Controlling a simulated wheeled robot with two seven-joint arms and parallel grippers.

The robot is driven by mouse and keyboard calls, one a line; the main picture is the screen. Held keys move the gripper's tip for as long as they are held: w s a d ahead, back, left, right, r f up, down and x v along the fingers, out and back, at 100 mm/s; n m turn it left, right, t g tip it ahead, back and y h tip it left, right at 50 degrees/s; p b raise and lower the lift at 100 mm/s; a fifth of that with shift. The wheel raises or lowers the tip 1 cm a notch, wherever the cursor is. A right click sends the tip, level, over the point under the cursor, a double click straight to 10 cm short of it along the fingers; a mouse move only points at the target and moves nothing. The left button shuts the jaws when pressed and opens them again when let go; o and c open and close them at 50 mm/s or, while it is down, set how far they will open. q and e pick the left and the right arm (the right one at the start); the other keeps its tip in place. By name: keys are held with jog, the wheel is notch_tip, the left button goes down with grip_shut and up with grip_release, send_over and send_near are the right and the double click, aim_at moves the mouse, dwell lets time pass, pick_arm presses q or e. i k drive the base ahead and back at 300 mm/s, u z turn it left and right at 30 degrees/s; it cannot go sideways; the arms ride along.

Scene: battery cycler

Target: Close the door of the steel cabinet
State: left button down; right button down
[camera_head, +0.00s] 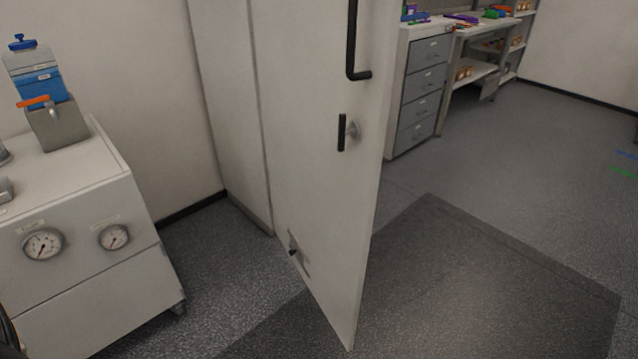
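The steel cabinet (232,110) stands against the back wall, left of the middle in the head view; one pale side panel shows. Its tall pale door (310,180) stands open, swung out from the cabinet toward me. The face I see carries a long black bar handle (352,45), a small black latch grip (341,132) and a small dark fitting (294,250) low down. The door's free edge is on the right. The cabinet's inside is hidden, and the top of the door is out of frame. Neither of my grippers shows.
A pale cart (75,185) with two gauges stands at left, a blue-and-grey container (45,95) on top. A drawer unit (418,85) and a workbench (475,70) stand behind the door. A dark floor mat (480,280) lies at right; the floor there is clear.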

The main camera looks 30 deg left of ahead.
aim_at(318, 61)
jog(key=u, duration=1.1)
jog(key=i, duration=0.4)
jog(key=z, duration=0.1)
